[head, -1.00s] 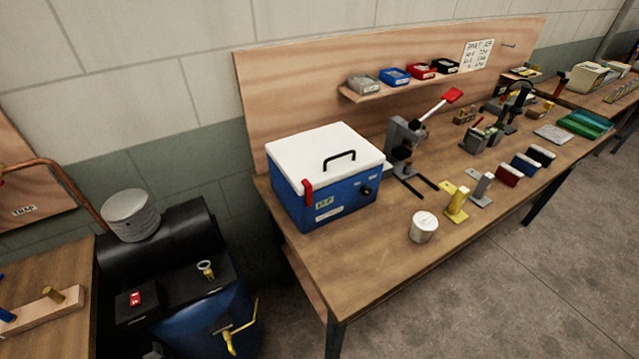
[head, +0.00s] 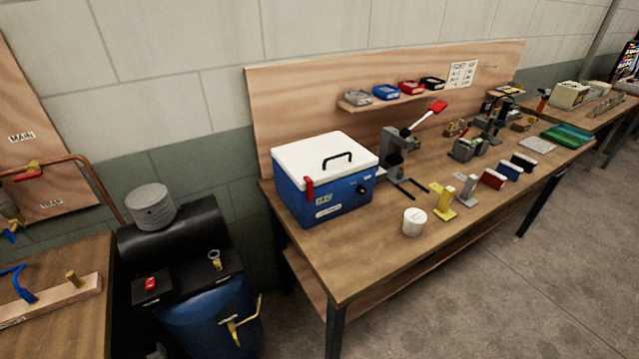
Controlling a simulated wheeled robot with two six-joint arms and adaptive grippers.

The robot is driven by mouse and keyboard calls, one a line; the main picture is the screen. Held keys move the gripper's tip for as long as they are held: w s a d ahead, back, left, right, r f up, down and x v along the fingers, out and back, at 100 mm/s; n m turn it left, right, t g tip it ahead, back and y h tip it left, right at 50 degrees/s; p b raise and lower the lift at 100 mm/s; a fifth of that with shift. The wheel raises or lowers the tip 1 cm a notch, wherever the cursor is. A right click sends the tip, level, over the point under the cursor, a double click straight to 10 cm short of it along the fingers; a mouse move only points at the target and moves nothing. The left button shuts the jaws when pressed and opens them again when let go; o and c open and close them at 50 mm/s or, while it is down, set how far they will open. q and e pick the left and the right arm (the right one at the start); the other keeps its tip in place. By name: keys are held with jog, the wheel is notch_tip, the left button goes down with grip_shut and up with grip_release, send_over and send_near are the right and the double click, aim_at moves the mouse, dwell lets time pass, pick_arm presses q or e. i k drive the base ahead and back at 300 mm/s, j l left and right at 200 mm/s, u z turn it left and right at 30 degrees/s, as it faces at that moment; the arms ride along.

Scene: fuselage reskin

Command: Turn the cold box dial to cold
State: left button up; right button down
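The cold box (head: 318,205) is a blue chest with a white lid, a black lid handle and a red latch on its front left. It stands at the near left end of the wooden workbench. Its black dial (head: 362,189) is on the front face toward the right. The dial is too small to tell which way it points. The lid is shut. Neither of my grippers shows in the head view.
The workbench (head: 345,270) also bears a white tin (head: 414,221), yellow and grey brackets, and a red-handled press (head: 396,155) right of the cold box. A blue and black compressor (head: 205,290) stands left of the bench. Grey floor (head: 480,300) is clear in front.

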aim_at(361, 189)
jog(key=i, duration=0.4)
jog(key=k, duration=0.7)
jog(key=k+l+u, duration=0.2)
jog(key=l+u, duration=0.2)
jog(key=k+l+u, duration=0.4)
jog(key=i+j, duration=0.1)
